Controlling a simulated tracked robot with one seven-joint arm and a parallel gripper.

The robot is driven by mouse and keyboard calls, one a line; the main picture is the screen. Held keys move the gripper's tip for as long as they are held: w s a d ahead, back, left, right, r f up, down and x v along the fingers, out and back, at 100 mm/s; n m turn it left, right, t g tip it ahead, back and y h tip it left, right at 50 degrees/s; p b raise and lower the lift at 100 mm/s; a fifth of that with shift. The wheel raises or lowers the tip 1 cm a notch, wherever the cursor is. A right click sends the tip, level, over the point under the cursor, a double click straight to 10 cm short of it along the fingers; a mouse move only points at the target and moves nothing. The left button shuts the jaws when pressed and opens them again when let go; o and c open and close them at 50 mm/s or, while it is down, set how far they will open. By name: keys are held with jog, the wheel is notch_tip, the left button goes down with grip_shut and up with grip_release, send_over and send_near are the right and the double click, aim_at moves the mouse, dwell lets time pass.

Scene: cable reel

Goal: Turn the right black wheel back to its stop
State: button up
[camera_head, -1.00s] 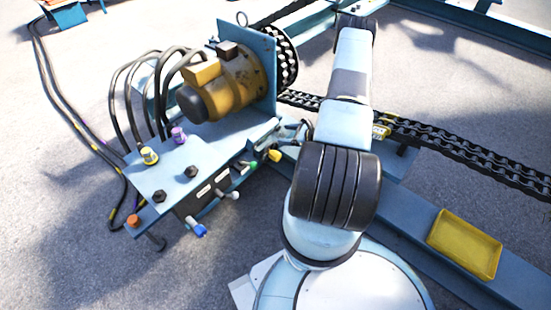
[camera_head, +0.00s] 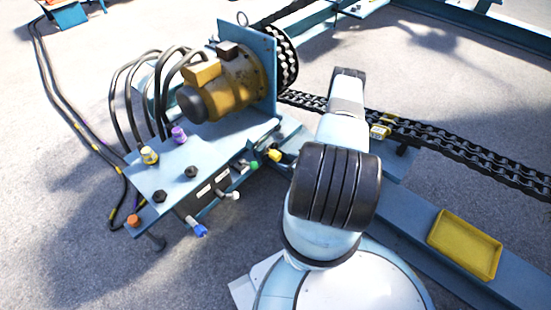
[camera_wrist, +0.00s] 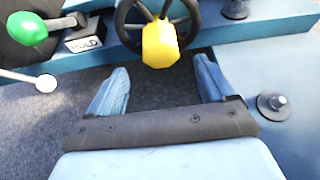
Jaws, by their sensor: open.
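In the wrist view a black spoked wheel (camera_wrist: 122,24) is at the top middle, its upper part cut off by the frame edge. A yellow knob (camera_wrist: 160,46) covers part of its lower rim. Only one wheel shows there, so I cannot tell left from right by comparison. My gripper (camera_wrist: 160,76) is open and empty, with its two light-blue fingers wide apart below the wheel and knob, apart from both in the picture. In the head view a yellow knob (camera_head: 274,155) shows beside my arm. My gripper is hidden behind the arm there, and I cannot make out the wheel.
A green-knobbed lever (camera_wrist: 28,27), a white-balled lever (camera_wrist: 46,83) and a labelled block (camera_wrist: 84,42) stand left of the wheel. A bolt (camera_wrist: 272,104) is right of my fingers. A motor (camera_head: 222,88), a chain (camera_head: 460,152) and a yellow tray (camera_head: 465,244) surround the arm.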

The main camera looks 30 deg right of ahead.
aim_at(279, 158)
jog(key=x, duration=0.8)
jog(key=shift+w, duration=0.1)
